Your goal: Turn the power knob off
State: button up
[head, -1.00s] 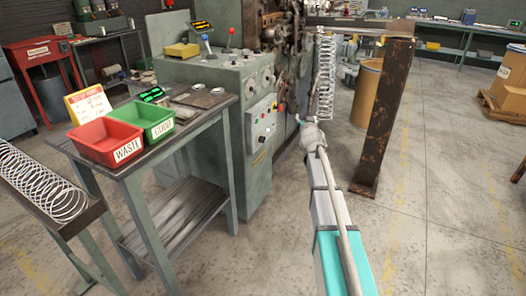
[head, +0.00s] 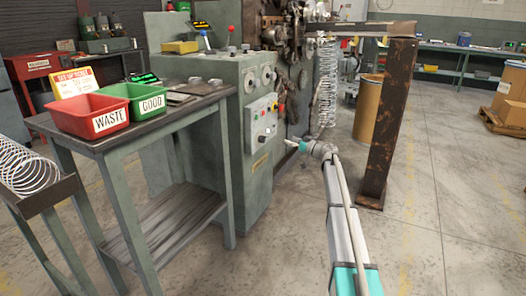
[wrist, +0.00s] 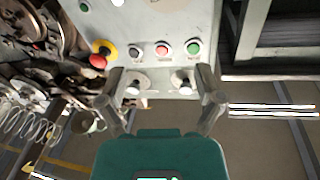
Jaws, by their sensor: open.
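The control panel (head: 256,121) is a light box on the side of the green machine cabinet. In the wrist view two silver knobs sit on pale round plates, a left knob (wrist: 133,88) and a right knob (wrist: 181,86). Their labels are too small to read, so I cannot tell which is the power knob. My gripper (wrist: 163,99) is open and empty, with one finger on the outer side of each knob in the picture. In the head view my gripper (head: 297,143) is just right of the panel, apparently with a gap.
A red and yellow emergency stop (wrist: 101,54) and a row of buttons (wrist: 162,50) sit beyond the knobs. A bench with a red bin (head: 88,113) and green bin (head: 136,96) stands left.

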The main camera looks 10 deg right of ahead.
aim_at(265, 139)
notch_tip(265, 139, down, 3)
jog(key=shift+d+f+n+g+y+b, duration=0.15)
jog(key=shift+n+g+y+b, duration=0.35)
jog(key=shift+g, duration=0.4)
jog(key=shift+w, duration=0.1)
jog(key=x, duration=1.3)
jog(key=shift+w+a, duration=0.2)
jog(key=shift+a, duration=0.15)
